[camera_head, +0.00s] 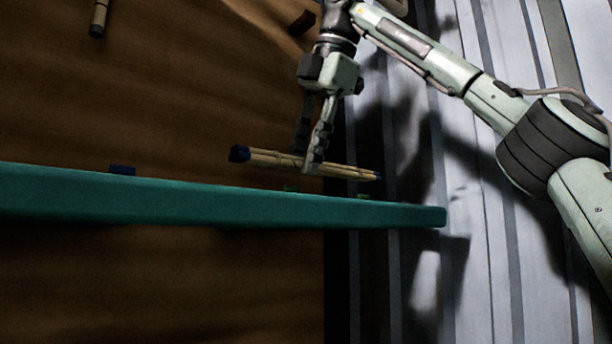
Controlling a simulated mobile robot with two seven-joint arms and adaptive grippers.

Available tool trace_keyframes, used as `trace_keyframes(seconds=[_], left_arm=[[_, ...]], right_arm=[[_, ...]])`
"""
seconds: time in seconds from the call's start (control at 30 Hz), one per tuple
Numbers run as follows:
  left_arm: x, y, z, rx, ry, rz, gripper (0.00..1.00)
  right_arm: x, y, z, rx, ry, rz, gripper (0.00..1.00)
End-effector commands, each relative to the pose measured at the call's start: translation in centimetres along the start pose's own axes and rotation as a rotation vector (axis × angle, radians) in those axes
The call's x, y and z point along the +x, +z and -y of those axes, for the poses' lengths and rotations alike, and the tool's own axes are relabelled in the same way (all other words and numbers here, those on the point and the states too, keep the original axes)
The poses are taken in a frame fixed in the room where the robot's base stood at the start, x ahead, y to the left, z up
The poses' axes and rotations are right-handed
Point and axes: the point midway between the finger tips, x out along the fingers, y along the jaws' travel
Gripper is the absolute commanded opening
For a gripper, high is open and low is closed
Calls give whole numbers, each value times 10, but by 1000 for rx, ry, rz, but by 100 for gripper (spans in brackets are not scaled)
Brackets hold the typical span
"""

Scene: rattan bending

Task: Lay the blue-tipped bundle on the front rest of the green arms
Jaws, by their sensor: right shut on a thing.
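The blue-tipped bundle (275,158) is a set of pale rattan sticks with dark blue ends. My right gripper (310,160) comes down from the top and is shut on the bundle around its middle. The bundle tilts slightly down to the right in the picture and shows just above the long green arm (230,207). I cannot tell whether it touches anything there. Small green pieces show at the upper edge of the green arm beneath the bundle; they may be part of a rest. My left gripper is not in view.
A small dark blue block (122,170) shows at the green arm's upper edge on the left. Another stick with a dark end (98,20) lies at the top left on the brown wooden surface (150,90).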

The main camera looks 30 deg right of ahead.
Motion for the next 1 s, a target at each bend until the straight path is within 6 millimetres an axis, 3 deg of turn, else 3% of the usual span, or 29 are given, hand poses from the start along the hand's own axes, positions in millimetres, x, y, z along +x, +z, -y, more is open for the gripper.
trace_keyframes(seconds=[0.23,0.7,0.73,0.87,1.0], left_arm=[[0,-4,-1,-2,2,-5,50],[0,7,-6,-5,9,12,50],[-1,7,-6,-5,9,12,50],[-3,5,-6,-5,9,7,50],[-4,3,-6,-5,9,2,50]], right_arm=[[30,2,13,0,0,-2,0],[34,1,16,2,3,0,0],[34,1,16,2,3,0,29],[34,1,16,2,2,0,45],[34,1,16,2,2,0,46]])
